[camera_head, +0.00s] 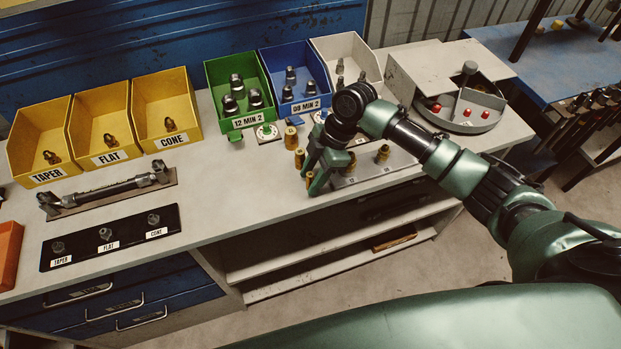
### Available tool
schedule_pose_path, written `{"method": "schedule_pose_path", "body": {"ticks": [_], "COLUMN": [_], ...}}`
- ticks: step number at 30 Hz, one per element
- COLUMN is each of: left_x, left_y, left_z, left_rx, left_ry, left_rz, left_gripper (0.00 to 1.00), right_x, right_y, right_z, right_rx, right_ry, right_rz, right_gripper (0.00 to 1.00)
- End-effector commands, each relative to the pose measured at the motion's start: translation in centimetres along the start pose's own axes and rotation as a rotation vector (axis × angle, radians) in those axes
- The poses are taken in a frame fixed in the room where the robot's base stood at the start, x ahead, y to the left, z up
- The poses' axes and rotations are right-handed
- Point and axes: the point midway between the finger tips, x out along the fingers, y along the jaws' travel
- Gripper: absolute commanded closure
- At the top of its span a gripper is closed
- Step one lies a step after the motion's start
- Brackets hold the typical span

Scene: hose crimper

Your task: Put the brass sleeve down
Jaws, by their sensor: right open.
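Several brass sleeves stand near the right part of the bench. One brass sleeve (291,138) stands upright on the bench top, with another brass sleeve (299,159) just in front of it. My right gripper (316,181) points down at the bench's front part, beside these two sleeves. It is open. A small brass-coloured piece (309,180) shows at its fingertips; the fingers partly hide it, and I cannot tell if they touch it. Two more brass sleeves (383,153) stand on a grey metal plate (372,172) right of the gripper. My left gripper is not in view.
Yellow bins (98,130), a green bin (220,75), a blue bin (272,58) and a white bin (335,46) line the back. A hose (105,189) and a black labelled strip (85,252) lie left. A round tray (460,122) stands right. The bench middle is clear.

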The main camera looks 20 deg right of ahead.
Motion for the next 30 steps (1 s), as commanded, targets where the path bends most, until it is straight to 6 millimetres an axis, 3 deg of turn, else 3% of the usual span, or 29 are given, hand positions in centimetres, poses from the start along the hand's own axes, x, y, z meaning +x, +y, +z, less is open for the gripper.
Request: {"method": "schedule_pose_path", "body": {"ticks": [9, 15, 21, 30], "left_x": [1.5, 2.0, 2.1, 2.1], "left_y": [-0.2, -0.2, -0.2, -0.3], "left_z": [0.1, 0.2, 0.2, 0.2], "left_rx": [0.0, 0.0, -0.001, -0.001], "left_ry": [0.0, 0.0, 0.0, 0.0], "left_rz": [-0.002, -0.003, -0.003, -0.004], "left_gripper": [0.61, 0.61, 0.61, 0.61], "right_x": [-6.5, -9.8, -11.2, -11.2], "right_y": [0.1, 0.1, 0.0, 0.0], "right_z": [0.2, 0.1, 0.0, 0.0], "right_rx": [-0.002, -0.001, -0.002, -0.001], "right_ry": [-0.002, -0.001, 0.0, 0.0], "right_rz": [0.006, 0.004, 0.002, 0.001], "right_gripper": [0.6, 0.6, 0.6, 0.6]}}
